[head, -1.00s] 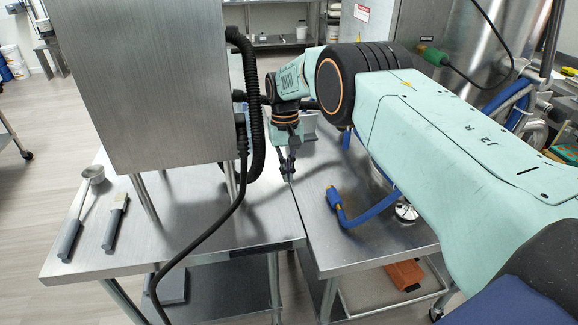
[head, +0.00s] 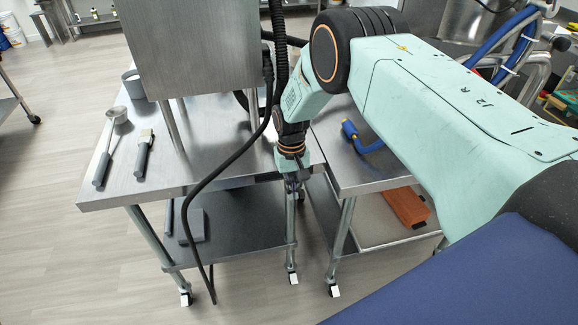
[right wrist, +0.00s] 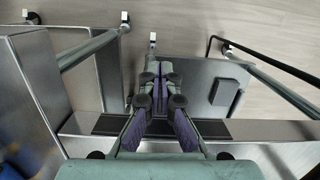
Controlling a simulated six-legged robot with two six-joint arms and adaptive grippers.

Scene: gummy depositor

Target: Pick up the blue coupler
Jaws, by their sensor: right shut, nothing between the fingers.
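A blue hose end with a brass-coloured tip (head: 350,129) lies on the right steel table; it is the only coupler-like blue part I can make out. Part of the hose is hidden behind my right arm. A blurred dark blue shape (right wrist: 10,170) shows at the lower left corner of the right wrist view. My right gripper (head: 293,186) is shut and empty. It points down at the front edges of the two tables, left of the hose end and apart from it. Its closed fingers (right wrist: 157,70) show in the right wrist view. My left gripper is not in view.
The left table (head: 200,165) carries a steel cabinet (head: 195,45), a ladle (head: 108,145) and a brush (head: 144,152). A black cable (head: 235,150) hangs before the cabinet, left of my right gripper. An orange block (head: 405,205) lies on the right table's lower shelf.

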